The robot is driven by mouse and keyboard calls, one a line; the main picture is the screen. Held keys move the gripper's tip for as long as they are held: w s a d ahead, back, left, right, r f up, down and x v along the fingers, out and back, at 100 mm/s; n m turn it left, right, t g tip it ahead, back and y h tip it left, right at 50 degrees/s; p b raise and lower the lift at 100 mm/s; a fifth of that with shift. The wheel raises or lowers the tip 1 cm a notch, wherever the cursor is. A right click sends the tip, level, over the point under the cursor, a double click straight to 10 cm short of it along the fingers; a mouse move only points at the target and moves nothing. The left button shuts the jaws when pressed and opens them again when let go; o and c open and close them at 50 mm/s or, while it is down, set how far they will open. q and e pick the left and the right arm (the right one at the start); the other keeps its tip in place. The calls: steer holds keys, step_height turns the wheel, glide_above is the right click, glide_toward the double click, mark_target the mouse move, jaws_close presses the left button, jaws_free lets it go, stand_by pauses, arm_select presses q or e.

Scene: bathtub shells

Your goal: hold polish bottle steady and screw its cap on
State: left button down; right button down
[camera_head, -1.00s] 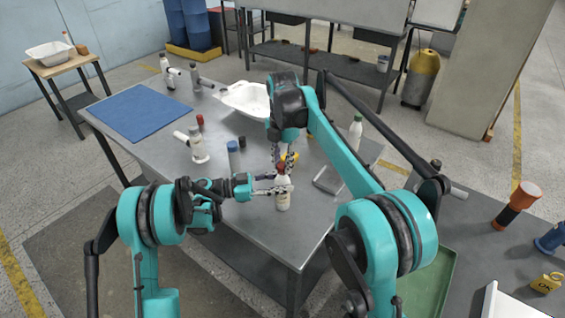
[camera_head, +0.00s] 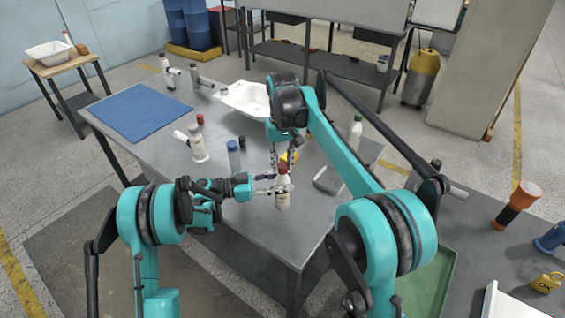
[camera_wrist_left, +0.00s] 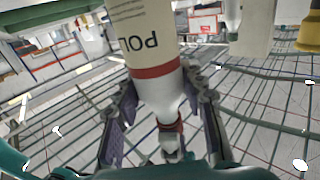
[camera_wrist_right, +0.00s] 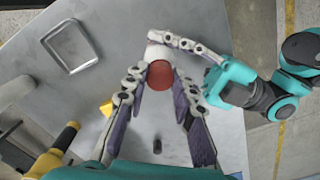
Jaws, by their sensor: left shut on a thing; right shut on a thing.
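The white polish bottle (camera_head: 283,201) stands upright near the front of the grey metal table. My left gripper (camera_head: 275,188) is shut on the bottle's upper body from the left; its fingers flank the bottle in the left wrist view, where the label and red band show upside down (camera_wrist_left: 150,42). The red cap (camera_head: 281,168) is on top of the bottle. My right gripper (camera_wrist_right: 160,85) points down from above and is shut on the cap, seen red between its fingers in the right wrist view (camera_wrist_right: 160,74). The thread is hidden.
A grey tray (camera_head: 328,180) lies to the right. A white basin (camera_head: 250,97) and blue mat (camera_head: 139,110) lie farther back.

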steer(key=m, duration=0.7)
steer(key=shift+m, duration=0.3)
steer(key=m, duration=0.7)
steer(key=shift+m, duration=0.4)
steer(key=c, duration=1.2)
jaws_free()
step_height(320, 180, up, 12)
steer(key=shift+f, duration=0.1)
